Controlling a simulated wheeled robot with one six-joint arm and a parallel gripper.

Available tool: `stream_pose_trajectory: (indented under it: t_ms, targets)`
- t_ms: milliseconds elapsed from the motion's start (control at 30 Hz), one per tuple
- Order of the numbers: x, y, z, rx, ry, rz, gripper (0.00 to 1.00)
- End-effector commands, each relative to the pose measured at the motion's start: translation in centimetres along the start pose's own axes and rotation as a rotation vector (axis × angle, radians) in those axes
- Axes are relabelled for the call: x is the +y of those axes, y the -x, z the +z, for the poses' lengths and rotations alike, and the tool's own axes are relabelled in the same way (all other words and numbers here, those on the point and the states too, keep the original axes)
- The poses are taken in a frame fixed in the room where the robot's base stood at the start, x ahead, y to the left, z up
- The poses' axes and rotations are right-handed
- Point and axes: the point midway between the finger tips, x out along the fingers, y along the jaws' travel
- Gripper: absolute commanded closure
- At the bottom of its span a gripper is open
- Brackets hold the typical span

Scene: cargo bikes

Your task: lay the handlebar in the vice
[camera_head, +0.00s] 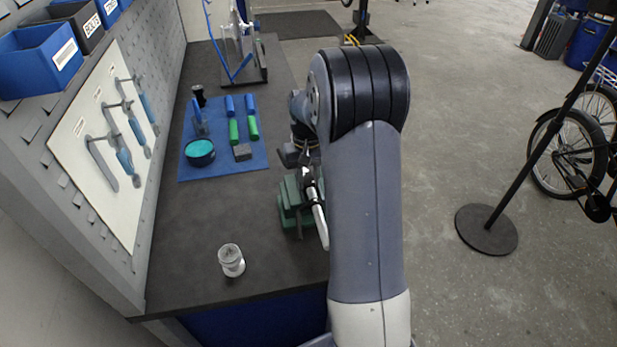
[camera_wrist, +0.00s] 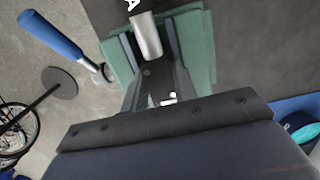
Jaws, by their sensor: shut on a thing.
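The green vice (camera_head: 291,205) stands at the right edge of the bench, partly hidden by my arm. Its green body also shows behind my fingers in the wrist view (camera_wrist: 196,45). My gripper (camera_wrist: 151,45) is shut on the handlebar, whose silver tube (camera_wrist: 148,36) shows between the fingertips. In the head view a pale length of the handlebar (camera_head: 318,215) slants beside the vice. A blue grip on a silver tube (camera_wrist: 52,36) reaches out at the left of the wrist view and seems part of the handlebar. I cannot tell whether the handlebar touches the vice.
A blue mat (camera_head: 215,168) on the bench (camera_head: 185,225) holds blue and green grips and a round dark tin (camera_head: 200,152). A stand (camera_head: 487,228) and bicycle (camera_head: 570,150) are on the floor at right.

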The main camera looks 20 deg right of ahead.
Motion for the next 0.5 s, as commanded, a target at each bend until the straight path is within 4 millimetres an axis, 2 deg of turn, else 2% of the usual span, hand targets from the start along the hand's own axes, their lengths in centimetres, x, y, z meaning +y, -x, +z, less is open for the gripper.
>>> stream_pose_trajectory:
  t_ms: [33, 200, 233, 433, 500]
  targets:
    - [0.02, -0.92, 0.47, -0.022, 0.0, 0.0, 1.0]
    - [0.03, -0.91, 0.48, -0.022, 0.0, 0.0, 1.0]
    - [0.03, -0.92, 0.48, -0.022, 0.0, 0.0, 0.72]
    - [0.03, -0.88, 0.48, -0.023, 0.0, 0.0, 0.56]
    - [0.03, -0.54, 0.46, -0.022, 0.0, 0.0, 0.54]
